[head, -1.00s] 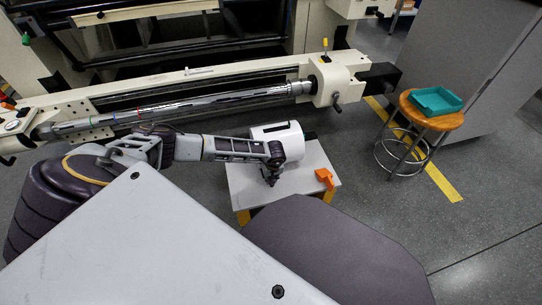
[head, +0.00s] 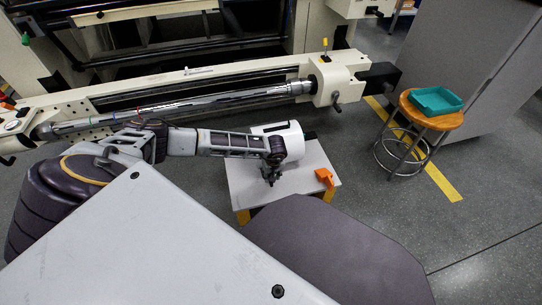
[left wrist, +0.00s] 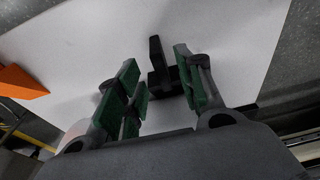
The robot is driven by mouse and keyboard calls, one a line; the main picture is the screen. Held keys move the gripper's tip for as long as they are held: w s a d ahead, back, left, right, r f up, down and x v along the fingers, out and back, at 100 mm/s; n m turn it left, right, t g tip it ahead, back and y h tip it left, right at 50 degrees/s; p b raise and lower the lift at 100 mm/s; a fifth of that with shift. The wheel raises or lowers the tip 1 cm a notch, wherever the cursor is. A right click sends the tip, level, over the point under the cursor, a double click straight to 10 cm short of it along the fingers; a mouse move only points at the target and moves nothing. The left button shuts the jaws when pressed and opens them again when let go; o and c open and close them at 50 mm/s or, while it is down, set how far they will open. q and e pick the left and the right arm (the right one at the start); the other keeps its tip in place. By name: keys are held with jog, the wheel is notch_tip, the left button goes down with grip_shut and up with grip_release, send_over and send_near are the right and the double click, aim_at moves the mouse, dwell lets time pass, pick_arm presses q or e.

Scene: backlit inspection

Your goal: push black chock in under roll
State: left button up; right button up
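The white roll (head: 286,138) lies on a small white table (head: 240,190), partly hidden behind my left forearm and wrist. My left gripper (head: 270,180) points down over the table in front of the roll. In the left wrist view, my left gripper (left wrist: 156,62) is open, with green pads on its fingers. The black chock (left wrist: 156,52) is between and beyond the fingertips, with a gap to each finger visible; I cannot tell whether it touches them. In the head view it cannot be told apart from the dark gripper. The right gripper is not in view.
An orange chock (head: 325,178) sits at the table's right edge; it also shows in the left wrist view (left wrist: 20,82). A dark piece (head: 310,135) shows at the roll's right end. A long machine beam (head: 200,78) runs behind. A stool (head: 432,118) holds a teal tray (head: 436,101).

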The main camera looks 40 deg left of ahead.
pick_arm(q)
notch_tip(320, 180, up, 8)
jog(key=d, duration=0.1)
jog(key=shift+s+d, duration=0.15)
jog(key=shift+s, duration=0.3)
dwell(0.5)
